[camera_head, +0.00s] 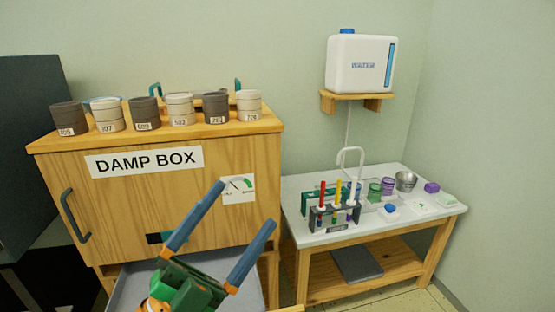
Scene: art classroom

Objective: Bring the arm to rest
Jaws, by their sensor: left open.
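My left gripper (244,206) is at the bottom centre of the head view. Its two blue fingers are spread wide apart, with nothing between them. The green gripper body is below the fingers, above a grey tray-like surface (120,293). The fingers overlap the front of the wooden damp box (110,202) in the picture; I cannot tell the gap between them. My right gripper is not in view.
Several labelled cups, among them a dark one (69,118), stand in a row on the damp box. At right, a white table (318,240) holds a tool rack (334,217), small containers and a metal bowl (405,181). A water tank (360,63) sits on a wall shelf.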

